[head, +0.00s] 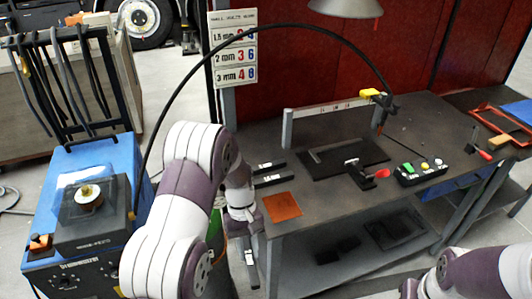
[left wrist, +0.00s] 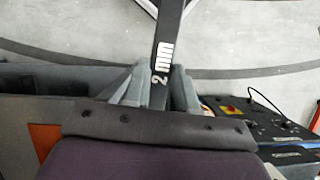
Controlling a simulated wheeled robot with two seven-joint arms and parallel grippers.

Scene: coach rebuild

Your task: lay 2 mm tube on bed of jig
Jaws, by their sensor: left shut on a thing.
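My left gripper (head: 243,215) is shut on the 2 mm tube (head: 251,272), a dark bar with a white label. In the left wrist view the tube (left wrist: 168,30) shows "2 mm" and stands between the gripper's grey fingers (left wrist: 157,88). The gripper and tube are off the bench's left edge, over the floor. The jig (head: 318,170) is a black plate on the bench, with a pale scale bar (head: 308,112) behind it and a red-handled clamp (head: 381,174) at its front. No tube is visible on its bed. Only part of my right arm shows at bottom right; its gripper is not clearly visible.
Two other labelled dark tubes (head: 268,180) lie at the bench's left end, near an orange square (head: 282,207). A button box (head: 420,171) sits right of the jig. A blue welder (head: 88,255) stands left; its cable arches over to a torch (head: 384,101) above the jig.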

